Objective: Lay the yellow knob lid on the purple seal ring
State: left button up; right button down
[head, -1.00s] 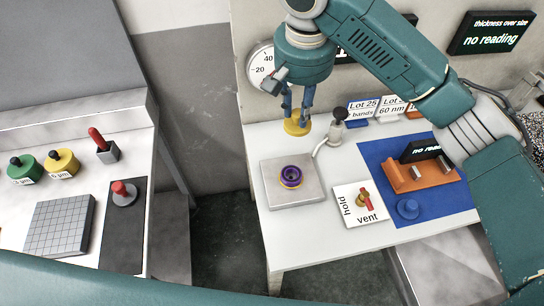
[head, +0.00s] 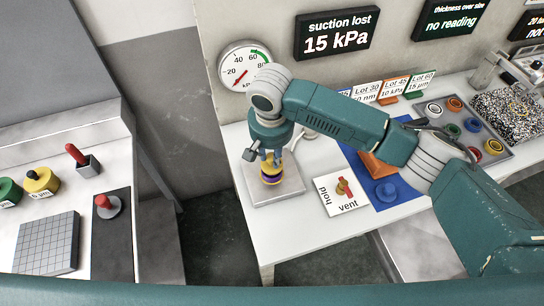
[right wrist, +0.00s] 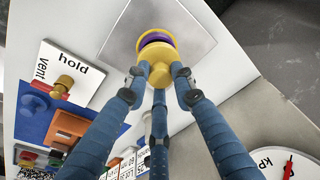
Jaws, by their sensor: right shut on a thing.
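The yellow knob lid (head: 270,168) is held by its knob in my right gripper (head: 270,157), directly over the purple seal ring (head: 271,177). In the right wrist view the lid (right wrist: 159,72) sits between the fingers of my right gripper (right wrist: 159,80), which are shut on it. The purple seal ring (right wrist: 155,38) shows as a band just beyond the lid, on a yellow seat (right wrist: 158,31). The lid is very close to the ring; I cannot tell whether they touch. My left gripper is not in view.
The seat is on a grey plate (head: 287,189). The hold/vent card (head: 327,203) with a red lever lies to its right, then a blue mat (head: 403,192) with an orange holder (head: 377,167). A gauge (head: 243,68) and a "suction lost 15 kPa" display (head: 336,32) are behind.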

aim_at(271, 170)
jog(key=shift+w+f, duration=0.1)
jog(key=shift+f, duration=1.05)
jog(key=c, duration=1.5)
grip_release()
jog(key=shift+f, duration=0.1)
jog(key=shift+o, duration=0.2)
notch_tip(271, 170, up, 12)
jog(key=s+b, duration=0.1)
jog(key=s, duration=0.1)
jog(key=shift+a, duration=0.15)
